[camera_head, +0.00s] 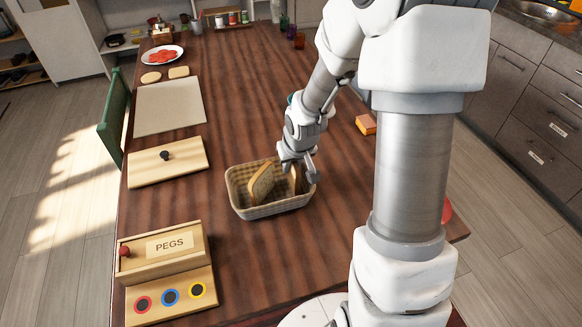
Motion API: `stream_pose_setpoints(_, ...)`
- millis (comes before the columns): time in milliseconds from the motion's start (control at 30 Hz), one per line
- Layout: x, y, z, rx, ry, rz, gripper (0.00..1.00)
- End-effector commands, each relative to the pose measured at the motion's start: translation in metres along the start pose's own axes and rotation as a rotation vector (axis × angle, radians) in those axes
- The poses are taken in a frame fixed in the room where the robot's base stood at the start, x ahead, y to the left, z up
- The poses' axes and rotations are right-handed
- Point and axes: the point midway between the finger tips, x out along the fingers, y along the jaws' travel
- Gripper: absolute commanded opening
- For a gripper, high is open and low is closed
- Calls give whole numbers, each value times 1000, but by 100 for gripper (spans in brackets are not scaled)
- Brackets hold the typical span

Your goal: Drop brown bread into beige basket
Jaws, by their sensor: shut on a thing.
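The beige basket (268,209) stands on the wooden table, a woven box with an open top. A slice of bread with a pale face and tan crust (262,184) stands tilted inside it, left of the middle. My gripper (299,176) is over the right part of the basket, pointing down. It is shut on the brown bread (293,181), a darker slice partly hidden by the fingers. The slice is at about rim height or inside the basket; whether it touches the bottom is hidden.
A pegs box (160,247) and a board with coloured rings (171,296) lie at the front left. A knobbed wooden board (168,162), a beige mat (168,107) and a plate (162,55) line the left side. An orange block (366,124) lies behind my arm. The table centre is clear.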

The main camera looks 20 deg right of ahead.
Motion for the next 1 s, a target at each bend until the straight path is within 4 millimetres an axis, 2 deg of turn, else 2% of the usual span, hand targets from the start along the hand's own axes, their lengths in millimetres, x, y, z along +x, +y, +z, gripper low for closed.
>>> stream_pose_setpoints(667, 10, 0, 4, 0, 2, 0, 0)
stream_pose_setpoints(700, 10, 0, 4, 0, 1, 0, 22)
stream_pose_setpoints(833, 10, 0, 4, 0, 1, 0, 46)
stream_pose_setpoints(1000, 10, 0, 4, 0, 1, 0, 47)
